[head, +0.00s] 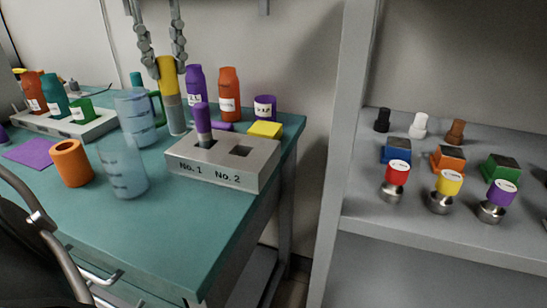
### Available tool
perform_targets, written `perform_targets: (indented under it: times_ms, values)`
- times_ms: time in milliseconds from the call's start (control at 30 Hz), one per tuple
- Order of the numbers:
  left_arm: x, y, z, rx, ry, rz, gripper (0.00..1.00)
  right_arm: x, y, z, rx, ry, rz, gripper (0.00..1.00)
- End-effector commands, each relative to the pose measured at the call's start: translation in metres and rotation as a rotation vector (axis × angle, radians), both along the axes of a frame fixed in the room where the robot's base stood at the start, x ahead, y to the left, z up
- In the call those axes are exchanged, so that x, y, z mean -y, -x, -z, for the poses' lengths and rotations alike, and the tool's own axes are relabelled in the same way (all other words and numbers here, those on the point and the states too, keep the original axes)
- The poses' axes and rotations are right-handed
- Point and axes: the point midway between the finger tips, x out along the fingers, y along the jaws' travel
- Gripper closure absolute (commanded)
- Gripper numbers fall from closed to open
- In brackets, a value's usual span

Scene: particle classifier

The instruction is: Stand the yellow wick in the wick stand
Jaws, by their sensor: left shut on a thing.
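The yellow wick (167,68), yellow on top with a grey lower part, is upright between the fingers of my left gripper (163,62). The gripper comes down from the top edge and is shut on the wick's yellow upper end. The wick's lower end is behind and left of the wick stand; whether it touches the table cannot be told. The wick stand (221,170) is a grey block marked No. 1 and No. 2. A purple wick (202,118) stands in hole No. 1. The square hole No. 2 (240,151) is empty. My right gripper is not in view.
Clear beakers (124,172) stand left of the stand, beside an orange cylinder (72,163). Purple (196,84) and orange (229,94) bottles and a yellow block (265,130) are behind it. A grey shelf (400,222) with several small containers is at right.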

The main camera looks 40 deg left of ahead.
Motion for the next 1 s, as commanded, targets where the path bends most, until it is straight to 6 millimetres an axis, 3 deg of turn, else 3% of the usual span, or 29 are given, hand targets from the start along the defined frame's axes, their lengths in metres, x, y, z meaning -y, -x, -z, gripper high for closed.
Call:
perform_targets:
  times_ms: [133,200,600,733,1000]
  values:
    - [0.006,-0.013,0.01,-0.006,-0.002,0.009,1.0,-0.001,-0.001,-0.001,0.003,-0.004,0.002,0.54]
    - [0.012,-0.025,0.018,-0.008,-0.002,0.008,1.0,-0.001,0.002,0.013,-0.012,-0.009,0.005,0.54]
    - [0.045,-0.092,0.063,-0.005,-0.002,0.006,1.0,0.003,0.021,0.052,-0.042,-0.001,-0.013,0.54]
    - [0.05,-0.102,0.069,-0.001,0.0,0.005,1.0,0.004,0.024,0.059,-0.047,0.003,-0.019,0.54]
    - [0.051,-0.103,0.083,-0.002,0.0,0.006,1.0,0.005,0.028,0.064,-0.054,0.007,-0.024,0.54]
